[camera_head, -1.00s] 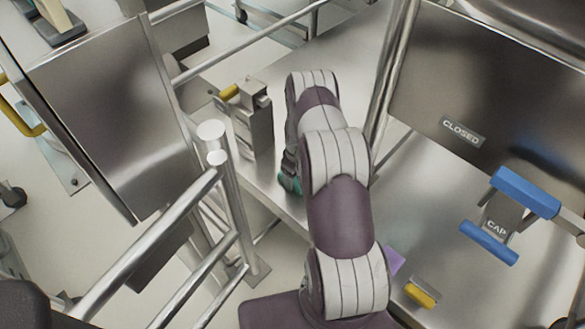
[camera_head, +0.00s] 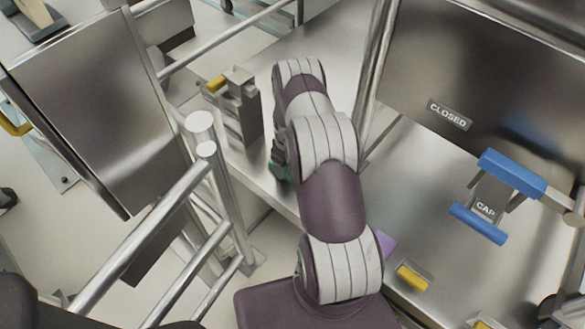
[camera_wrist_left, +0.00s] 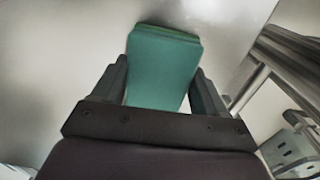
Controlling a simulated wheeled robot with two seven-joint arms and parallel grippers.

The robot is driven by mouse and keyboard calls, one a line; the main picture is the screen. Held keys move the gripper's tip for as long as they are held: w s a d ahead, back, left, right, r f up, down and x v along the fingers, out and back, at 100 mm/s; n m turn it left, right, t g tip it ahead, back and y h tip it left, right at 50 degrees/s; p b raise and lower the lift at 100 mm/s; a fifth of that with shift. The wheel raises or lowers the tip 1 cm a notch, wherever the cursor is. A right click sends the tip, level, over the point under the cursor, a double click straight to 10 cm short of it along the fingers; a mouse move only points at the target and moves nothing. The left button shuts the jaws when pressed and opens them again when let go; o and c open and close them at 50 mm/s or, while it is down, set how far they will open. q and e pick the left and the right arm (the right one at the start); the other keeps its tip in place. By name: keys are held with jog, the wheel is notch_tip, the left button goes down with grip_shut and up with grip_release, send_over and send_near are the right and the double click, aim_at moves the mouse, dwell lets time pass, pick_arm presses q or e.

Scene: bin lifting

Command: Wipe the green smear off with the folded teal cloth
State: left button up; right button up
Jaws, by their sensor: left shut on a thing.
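The folded teal cloth (camera_wrist_left: 162,68) is held between the two fingers of my left gripper (camera_wrist_left: 162,85) in the left wrist view. It lies over or just above a pale metal surface; contact cannot be made out. A thin darker green strip shows along the cloth's far edge; I cannot tell whether it is smear or cloth. In the head view a bit of the teal cloth (camera_head: 285,173) shows at the end of my left arm, which hides most of the gripper. No separate green smear is visible. My right gripper is not in view.
A metal block fixture with a yellow handle (camera_head: 217,82) stands left of my gripper on the steel deck (camera_head: 318,45). Metal rails (camera_head: 150,238) run at the left front.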

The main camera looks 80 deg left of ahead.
pick_arm(q)
jog(key=shift+s+a+f+b, duration=0.1)
jog(key=shift+s+a+b, duration=0.3)
jog(key=shift+a+b, duration=0.15)
jog(key=shift+s+a+f+b, duration=0.1)
jog(key=shift+s+a+b, duration=0.3)
jog(key=shift+a, duration=0.2)
jog(key=shift+s+a+r+b, duration=0.15)
jog(key=shift+s+a+b, duration=0.2)
jog(key=shift+a, duration=0.2)
jog(key=shift+s+a+f+b, duration=0.15)
jog(key=shift+s+a+b, duration=0.25)
jog(key=shift+a+b, duration=0.2)
jog(key=shift+s+a+f+b, duration=0.15)
jog(key=shift+s+a+b, duration=0.25)
jog(key=shift+a+b, duration=0.2)
jog(key=shift+s+a+r, duration=0.2)
jog(key=shift+s+a, duration=0.05)
jog(key=shift+a, duration=0.05)
notch_tip(320, 180, up, 6)
jog(key=p, duration=0.4)
jog(key=shift+r+p, duration=0.1)
jog(key=shift+p, duration=0.2)
